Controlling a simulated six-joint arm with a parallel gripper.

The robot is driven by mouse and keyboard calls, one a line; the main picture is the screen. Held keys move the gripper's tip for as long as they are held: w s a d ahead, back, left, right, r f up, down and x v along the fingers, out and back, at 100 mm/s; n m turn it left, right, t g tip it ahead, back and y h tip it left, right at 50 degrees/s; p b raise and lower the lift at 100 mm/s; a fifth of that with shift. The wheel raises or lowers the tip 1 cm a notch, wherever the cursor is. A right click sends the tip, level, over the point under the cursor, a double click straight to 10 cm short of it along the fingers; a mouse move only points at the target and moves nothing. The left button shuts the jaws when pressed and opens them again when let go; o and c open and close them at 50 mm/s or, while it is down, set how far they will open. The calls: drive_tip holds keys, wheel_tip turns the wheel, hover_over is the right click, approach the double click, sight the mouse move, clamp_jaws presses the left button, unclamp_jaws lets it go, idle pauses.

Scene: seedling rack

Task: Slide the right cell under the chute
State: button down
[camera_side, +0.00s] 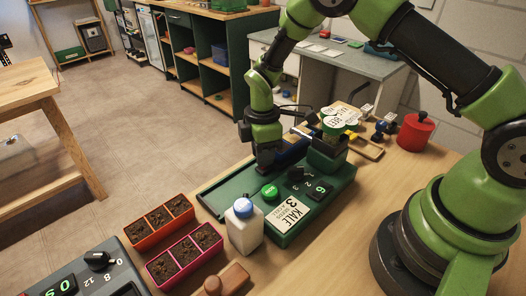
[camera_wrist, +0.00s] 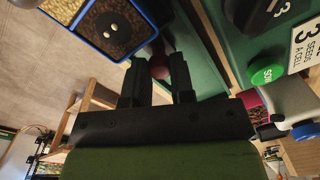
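The blue tray (camera_side: 292,153) lies on the green seeder's bed, partly hidden behind my gripper and the green chute housing (camera_side: 327,155). The wrist view shows its blue rim (camera_wrist: 85,37) and soil cells at the upper left; one cell holds two pale dots. My gripper (camera_side: 267,168) points down over the bed, left of the chute housing. In the wrist view its two fingers (camera_wrist: 156,75) are apart, close beside the tray; I cannot tell whether they touch it. A dark red rounded thing (camera_wrist: 160,64) shows between the fingers; I cannot tell what it is.
A white bottle (camera_side: 243,228) stands close in front. An orange tray (camera_side: 160,222) and a pink tray (camera_side: 186,257) lie left of it. A red pot (camera_side: 415,132) stands behind right.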

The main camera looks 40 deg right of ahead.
drive_tip(key=shift+d, duration=2.3)
drive_tip(key=c, duration=1.2)
unclamp_jaws()
drive_tip(key=shift+c, duration=0.2)
drive_tip(key=shift+r, duration=0.15)
wheel_tip(320, 180, up, 10)
drive_tip(key=shift+w, duration=0.15)
